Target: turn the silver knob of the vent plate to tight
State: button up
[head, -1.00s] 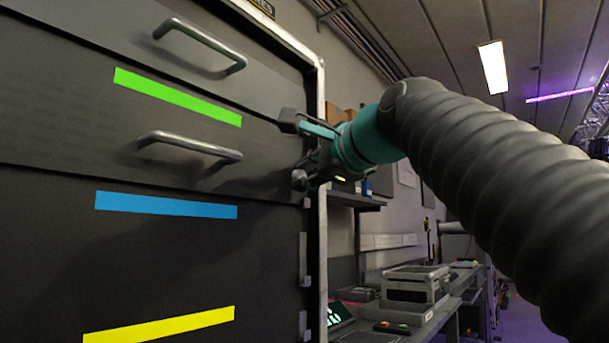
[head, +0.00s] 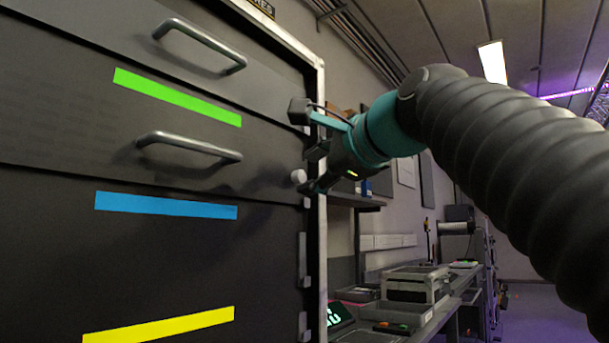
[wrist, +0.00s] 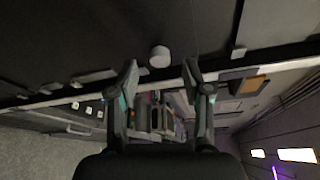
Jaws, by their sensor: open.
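A pale, light-grey round knob (head: 298,176) sticks out near the right edge of the dark cabinet front; it also shows in the wrist view (wrist: 160,56). I cannot make out a separate vent plate around it, nor any mark of its turn position. My gripper (head: 315,170) is open and empty, just right of the knob in the head view. In the wrist view the two fingertips of my gripper (wrist: 160,66) are spread to either side of the knob's line, with the knob a little beyond them. No contact shows.
The cabinet has bar handles (head: 190,147) and green, blue and yellow strips. Its pale metal frame edge (head: 321,240) runs close to the gripper. A workbench with a grey case (head: 415,284) stands behind at the right. Open floor lies at the far right.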

jog(key=v, duration=0.9)
jog(key=shift+s, duration=0.15)
jog(key=w+d+f+n+g+h, duration=0.1)
jog(key=w+d+f+n+h, duration=0.15)
jog(key=f, duration=0.65)
jog(key=w+d+f+n+g+h, duration=0.1)
jog(key=d+f+n+g+h, duration=0.15)
jog(key=f, duration=0.75)
jog(key=w+d+f+n+g+h, duration=0.1)
jog(key=w+d+f+n, duration=0.2)
jog(key=f, duration=0.6)
jog(key=s+f+n+g, duration=0.1)
jog(key=s+f, duration=0.4)
jog(key=f, duration=0.5)
jog(key=s+f+n+g+h, duration=0.1)
jog(key=s+f+n+g, duration=0.1)
jog(key=s+f, duration=0.4)
jog(key=s+f+n+g+h, duration=0.1)
jog(key=s+f+n, duration=0.2)
jog(key=f, duration=1.1)
jog(key=shift+s+d+n, duration=0.4)
jog(key=shift+s+d, duration=0.05)
jog(key=shift+s, duration=0.85)
